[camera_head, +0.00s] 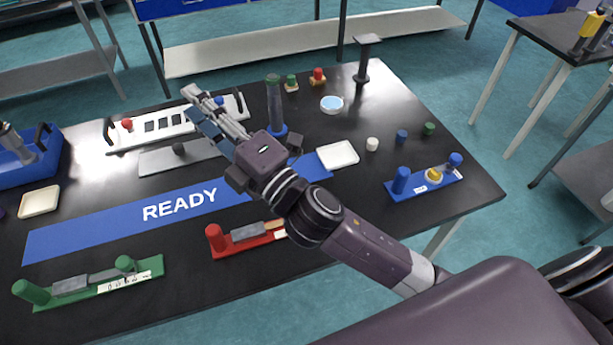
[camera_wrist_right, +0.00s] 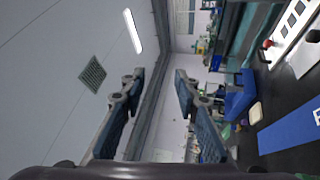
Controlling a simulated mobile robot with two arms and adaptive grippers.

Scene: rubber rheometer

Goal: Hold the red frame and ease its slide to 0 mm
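The red frame (camera_head: 262,242) lies on the black table near its front edge, left of my right forearm. It has a red post (camera_head: 214,236) at its left end and a grey slide (camera_head: 247,233) on it. Its right end is partly hidden behind my arm. My right gripper (camera_head: 202,102) is above the back middle of the table, apart from the red frame. In the right wrist view its fingers (camera_wrist_right: 158,82) are spread with nothing between them. My left gripper is not in view.
A green frame (camera_head: 100,283) lies at front left, a blue frame (camera_head: 428,183) at right. A blue READY strip (camera_head: 110,221) crosses the table.

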